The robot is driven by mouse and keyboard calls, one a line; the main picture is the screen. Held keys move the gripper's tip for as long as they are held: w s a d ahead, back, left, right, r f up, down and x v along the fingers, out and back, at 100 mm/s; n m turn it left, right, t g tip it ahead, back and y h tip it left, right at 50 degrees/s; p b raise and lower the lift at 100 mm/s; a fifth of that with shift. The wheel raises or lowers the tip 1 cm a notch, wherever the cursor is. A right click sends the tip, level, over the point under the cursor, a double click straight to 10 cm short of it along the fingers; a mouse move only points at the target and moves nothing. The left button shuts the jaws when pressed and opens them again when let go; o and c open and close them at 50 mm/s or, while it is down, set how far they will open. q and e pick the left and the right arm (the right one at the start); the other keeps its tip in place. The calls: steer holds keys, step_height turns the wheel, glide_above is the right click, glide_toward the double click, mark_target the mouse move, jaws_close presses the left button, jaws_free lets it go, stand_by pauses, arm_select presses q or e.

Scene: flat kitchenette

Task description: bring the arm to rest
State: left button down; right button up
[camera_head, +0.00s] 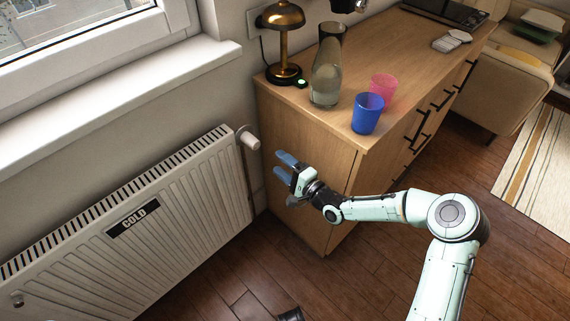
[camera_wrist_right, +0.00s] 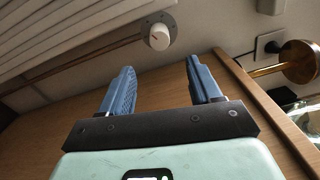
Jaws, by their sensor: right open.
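My right gripper (camera_head: 283,166) is held in front of the end panel of the wooden cabinet (camera_head: 300,150), below its top, close to the radiator's white valve knob (camera_head: 250,141). In the right wrist view its two blue fingers (camera_wrist_right: 162,85) stand apart with nothing between them. The valve knob (camera_wrist_right: 159,38) shows beyond the fingertips there, apart from them. My right arm (camera_head: 385,207) reaches in from the lower right, bent at a round joint. My left gripper is not in view.
The radiator (camera_head: 130,230) with a "COLD" label stands left under the window. On the cabinet stand a brass lamp (camera_head: 284,45), a glass carafe (camera_head: 326,70), a blue cup (camera_head: 367,113) and a pink cup (camera_head: 383,88). The wooden floor (camera_head: 350,285) in front is mostly clear.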

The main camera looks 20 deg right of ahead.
steer(key=shift+s+d, duration=0.1)
steer(key=shift+s, duration=0.2)
